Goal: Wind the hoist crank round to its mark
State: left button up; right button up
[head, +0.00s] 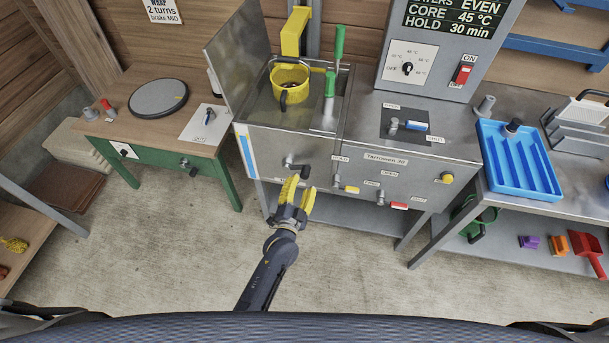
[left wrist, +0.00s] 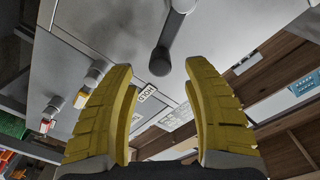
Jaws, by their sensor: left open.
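A small crank (head: 297,165) with a grey hub and a dark handle sits on the front panel of the steel unit (head: 270,146), below the tank. I take it for the hoist crank. My left gripper (head: 301,184), with yellow fingers, is open and empty just in front of and below it. In the left wrist view the crank's dark arm (left wrist: 173,42) hangs from its hub, and its round end lies ahead, between the fingertips (left wrist: 160,67) in the picture. I cannot tell touching from apart. I cannot make out the mark. My right gripper is out of view.
More valve handles, yellow (head: 350,189) and red (head: 398,206), stick out of the panel to the right. A yellow pot (head: 290,76) hangs in the tank above. A green-legged bench (head: 150,153) stands left. The floor (head: 160,250) in front is clear.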

aim_at(304, 177)
pick_arm(q)
jog(key=shift+x, duration=2.25)
jog(key=shift+c, duration=0.5)
grip_shut()
